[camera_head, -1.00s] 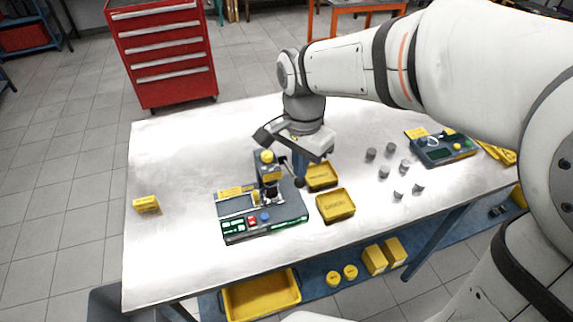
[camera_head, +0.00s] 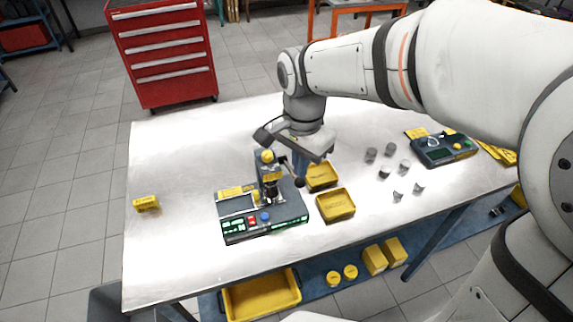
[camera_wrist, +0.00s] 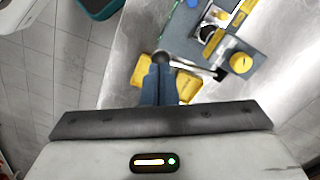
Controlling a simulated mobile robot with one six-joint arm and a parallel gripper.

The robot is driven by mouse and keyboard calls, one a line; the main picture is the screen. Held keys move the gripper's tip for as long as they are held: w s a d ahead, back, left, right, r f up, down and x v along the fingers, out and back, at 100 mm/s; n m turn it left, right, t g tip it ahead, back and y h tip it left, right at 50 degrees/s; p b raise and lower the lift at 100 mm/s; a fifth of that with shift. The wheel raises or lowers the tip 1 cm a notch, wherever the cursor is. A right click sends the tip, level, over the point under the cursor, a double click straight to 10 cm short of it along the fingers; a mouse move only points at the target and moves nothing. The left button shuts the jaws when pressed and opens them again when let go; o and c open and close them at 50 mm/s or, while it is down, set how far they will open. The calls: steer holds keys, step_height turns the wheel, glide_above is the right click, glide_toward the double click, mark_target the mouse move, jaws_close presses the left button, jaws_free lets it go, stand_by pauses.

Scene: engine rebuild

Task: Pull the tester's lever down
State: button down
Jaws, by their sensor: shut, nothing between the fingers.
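The tester (camera_head: 262,222) is a dark grey unit with a yellow-topped post, a small screen and lit green, red and blue buttons, near the front of the table. Its lever (camera_wrist: 192,66) is a thin metal rod running from the post to a dark ball knob (camera_wrist: 162,57). The knob also shows at the tester's right side in the head view (camera_head: 299,182). My gripper (camera_wrist: 160,60) is shut and empty, its blue fingertips right at the knob in the wrist view. I cannot tell whether they touch it. In the head view my gripper (camera_head: 299,174) points down over the knob.
Two yellow trays, one behind (camera_head: 321,177) and one in front (camera_head: 336,205), sit just right of the tester. Several grey cylindrical parts (camera_head: 384,173) and a second device (camera_head: 445,148) stand farther right. A yellow box (camera_head: 146,203) is at left; the table between is clear.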

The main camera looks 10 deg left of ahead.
mark_target(300, 182)
steer(key=shift+f, duration=0.2)
steer(key=shift+f+b, duration=1.05)
steer(key=shift+f, duration=0.3)
steer(key=shift+s+d+f+b, duration=0.1)
steer(key=shift+s+f+b, duration=0.1)
steer(key=shift+f+b, duration=0.5)
steer(key=shift+f, duration=0.1)
steer(key=shift+f, duration=0.1)
steer(key=shift+s+d+f+b, duration=0.1)
steer(key=shift+s+f+b, duration=0.05)
steer(key=shift+f+b, duration=0.5)
steer(key=shift+f, duration=0.1)
